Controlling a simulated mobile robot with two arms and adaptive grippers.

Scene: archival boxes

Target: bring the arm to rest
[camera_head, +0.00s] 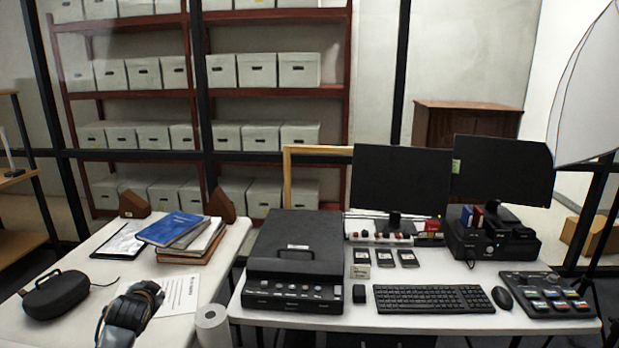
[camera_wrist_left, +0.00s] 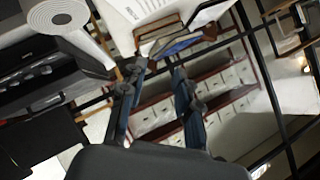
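My left gripper (camera_wrist_left: 158,72) shows in the left wrist view with two dark blue-grey fingers spread apart. I see nothing held between them. Behind the gap are the shelves and, nearer, the books on the table, tilted in this view. My right gripper is in neither view.
The left table (camera_head: 75,325) bears a black case (camera_head: 55,294), books (camera_head: 172,229) and a white roll (camera_head: 212,327) near its right edge. The right desk (camera_head: 420,323) holds a black box (camera_head: 297,245), monitors (camera_head: 400,180) and a keyboard (camera_head: 433,299). Shelves of archival boxes stand behind.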

